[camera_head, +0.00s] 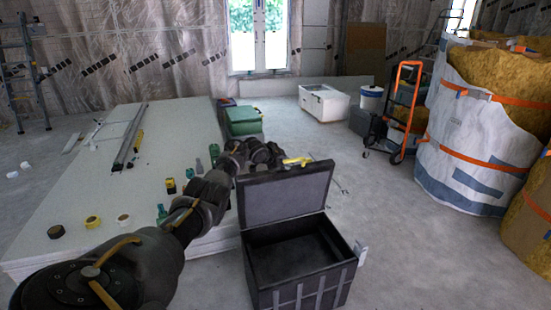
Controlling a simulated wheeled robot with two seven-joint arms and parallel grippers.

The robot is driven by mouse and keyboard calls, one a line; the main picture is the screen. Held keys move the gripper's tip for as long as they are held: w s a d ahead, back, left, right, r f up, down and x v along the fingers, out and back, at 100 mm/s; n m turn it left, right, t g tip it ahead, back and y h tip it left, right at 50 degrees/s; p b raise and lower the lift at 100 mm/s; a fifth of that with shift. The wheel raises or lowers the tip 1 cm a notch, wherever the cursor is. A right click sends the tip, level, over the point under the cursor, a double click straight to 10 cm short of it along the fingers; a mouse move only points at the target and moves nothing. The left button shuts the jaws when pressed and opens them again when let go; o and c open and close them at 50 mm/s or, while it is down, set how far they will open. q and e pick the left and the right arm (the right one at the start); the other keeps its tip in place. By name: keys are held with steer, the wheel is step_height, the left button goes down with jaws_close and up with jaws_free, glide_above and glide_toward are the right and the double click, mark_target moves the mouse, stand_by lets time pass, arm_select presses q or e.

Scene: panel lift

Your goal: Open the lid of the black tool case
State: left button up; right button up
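The black tool case (300,285) stands on the floor at the lower middle of the head view. Its lid (286,192) is raised and leans back a little from upright, so the dark inside of the case shows and looks empty. My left arm comes in from the lower left, and its gripper (294,161) is at the top edge of the lid, partly behind it. A yellow part shows there just above the edge. Whether the fingers touch the lid or are open or shut cannot be made out. My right gripper is not in view.
A low stack of pale panels (75,200) lies left of the case, with tape rolls, small bottles and metal rails on it. A green case (242,121) stands behind. An orange hand truck (405,110) and large sacks (470,130) are at right. Floor right of the case is clear.

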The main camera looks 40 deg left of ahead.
arm_select(q)
steer(key=p+v, duration=0.3)
steer(key=v, duration=0.7)
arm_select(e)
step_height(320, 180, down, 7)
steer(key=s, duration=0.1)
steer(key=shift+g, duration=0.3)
arm_select(q)
steer(key=shift+f, duration=0.1)
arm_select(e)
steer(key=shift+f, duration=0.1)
